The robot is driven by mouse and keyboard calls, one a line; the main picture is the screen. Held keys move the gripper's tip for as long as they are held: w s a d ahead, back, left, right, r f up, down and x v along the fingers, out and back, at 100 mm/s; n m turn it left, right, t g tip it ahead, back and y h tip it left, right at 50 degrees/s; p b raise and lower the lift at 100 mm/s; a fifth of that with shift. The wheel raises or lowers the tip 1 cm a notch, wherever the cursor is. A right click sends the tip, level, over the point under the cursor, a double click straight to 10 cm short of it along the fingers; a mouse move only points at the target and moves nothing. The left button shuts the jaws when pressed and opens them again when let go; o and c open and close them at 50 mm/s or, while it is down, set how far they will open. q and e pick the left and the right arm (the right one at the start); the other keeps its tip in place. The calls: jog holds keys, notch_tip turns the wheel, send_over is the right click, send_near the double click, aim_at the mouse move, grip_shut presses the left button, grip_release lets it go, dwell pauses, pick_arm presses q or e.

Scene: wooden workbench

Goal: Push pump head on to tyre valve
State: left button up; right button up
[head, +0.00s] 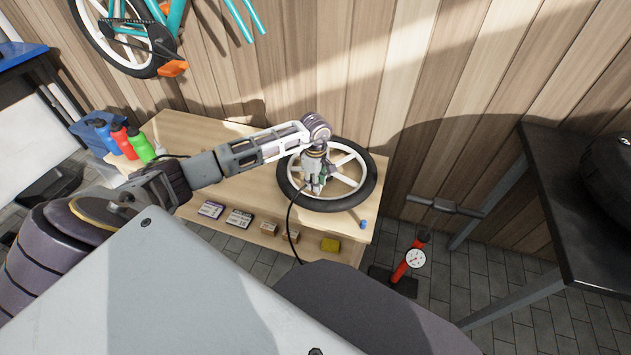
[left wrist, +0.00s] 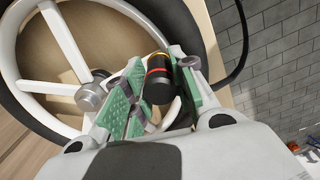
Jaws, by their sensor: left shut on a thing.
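A wheel with a black tyre and white spokes (head: 348,203) lies flat on the wooden workbench; its rim and hub also show in the left wrist view (left wrist: 35,88). My left gripper (head: 315,184) is over the wheel's near-left part. Its green-padded fingers are shut on the pump head (left wrist: 160,84), a black cylinder with red and yellow bands. A black hose (head: 290,222) runs from this area down over the bench's front edge. I cannot make out the tyre valve; the gripper and pump head cover that area. My right gripper is not in view.
The red floor pump (head: 410,259) with a gauge stands on the floor right of the workbench (head: 215,190). A small blue piece (head: 363,224) lies by the tyre. Bottles (head: 124,141) stand at the bench's left end. A dark table (head: 570,190) is at right.

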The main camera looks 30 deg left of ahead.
pick_arm(q)
jog(key=shift+f, duration=0.25)
jog(key=o, duration=0.7)
jog(key=shift+o, duration=0.2)
